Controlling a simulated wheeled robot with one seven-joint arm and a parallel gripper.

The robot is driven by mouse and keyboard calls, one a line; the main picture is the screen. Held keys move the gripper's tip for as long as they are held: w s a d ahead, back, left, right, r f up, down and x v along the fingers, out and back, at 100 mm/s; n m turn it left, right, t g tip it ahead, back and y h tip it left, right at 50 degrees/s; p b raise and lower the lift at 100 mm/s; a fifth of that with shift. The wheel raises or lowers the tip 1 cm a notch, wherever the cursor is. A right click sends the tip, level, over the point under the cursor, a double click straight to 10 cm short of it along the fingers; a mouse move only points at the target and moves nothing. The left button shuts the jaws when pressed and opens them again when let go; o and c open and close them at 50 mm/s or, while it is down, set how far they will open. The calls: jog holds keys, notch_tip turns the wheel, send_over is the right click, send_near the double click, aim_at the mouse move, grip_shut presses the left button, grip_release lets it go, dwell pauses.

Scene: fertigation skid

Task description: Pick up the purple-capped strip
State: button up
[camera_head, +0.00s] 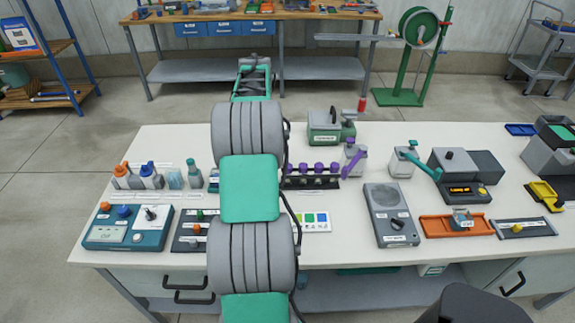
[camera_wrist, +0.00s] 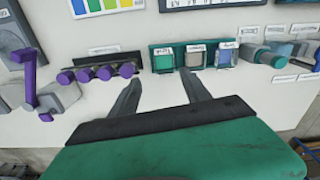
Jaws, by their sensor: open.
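The purple-capped strip (camera_head: 312,182) is a dark bar with several purple caps in a row, lying on the white bench just right of my arm in the head view. In the wrist view the strip (camera_wrist: 107,73) lies to the left, beyond my left finger, with its caps facing the camera. My gripper (camera_wrist: 160,76) is open and empty in the wrist view. Its fingers point toward a teal holder (camera_wrist: 195,45) with three labelled blocks, to the right of the strip. The gripper and the strip are apart. My arm hides much of the bench middle in the head view.
A device with a purple lever (camera_head: 355,158) stands beside the strip's right end; the lever (camera_wrist: 30,80) also shows in the wrist view. Bottles (camera_head: 150,176) stand left of my arm. A grey box (camera_head: 390,214) lies right. The bench (camera_head: 385,145) has bare patches behind.

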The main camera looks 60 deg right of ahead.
jog(key=m, duration=0.1)
send_over(288, 166)
jog(key=shift+w+f, duration=0.25)
jog(key=shift+f, duration=1)
jog(key=f+p, duration=0.1)
jog(key=f, duration=0.3)
jog(key=f+p, duration=0.1)
jog(key=f, duration=0.3)
jog(key=shift+s+a+f+p, duration=0.15)
jog(key=shift+s+p, duration=0.05)
jog(key=shift+p, duration=0.1)
jog(key=shift+d, duration=0.2)
jog(key=shift+c, duration=0.7)
jog(key=shift+a+r, duration=0.1)
jog(key=shift+r, duration=0.1)
jog(key=c, duration=0.3)
jog(key=shift+w, duration=0.1)
grip_shut()
